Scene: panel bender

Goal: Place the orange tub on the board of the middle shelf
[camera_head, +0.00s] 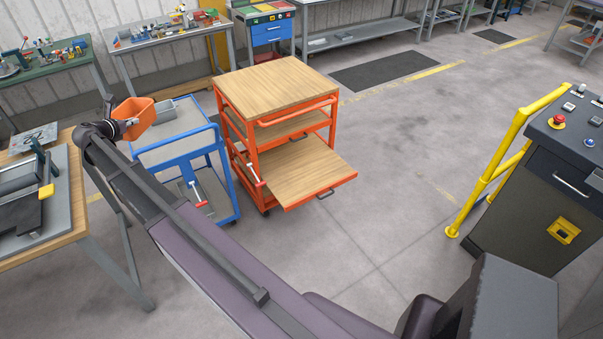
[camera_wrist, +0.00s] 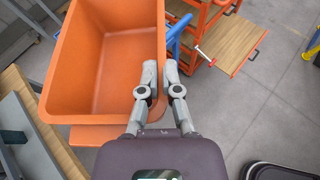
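The orange tub (camera_head: 138,114) is in the air at the left, above the blue cart and the wooden bench edge. My gripper (camera_head: 128,122) is shut on the tub's side wall. In the wrist view the two fingers (camera_wrist: 160,76) pinch the rim of the tub (camera_wrist: 105,62), which looks empty inside. The orange shelf cart (camera_head: 250,150) stands to the right of the tub. It has a wooden top, a shelf board (camera_head: 292,130) below it, mostly shaded, and a lower board (camera_head: 300,175) pulled out towards the front right. The visible part of the pulled-out board is bare.
The blue cart (camera_head: 190,152) stands between the bench and the orange cart, with a grey bin (camera_head: 178,110) on top. The wooden bench (camera_head: 68,222) is at the left. A yellow rail (camera_head: 485,178) and a control console (camera_head: 560,175) stand right. Floor before the pulled-out board is clear.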

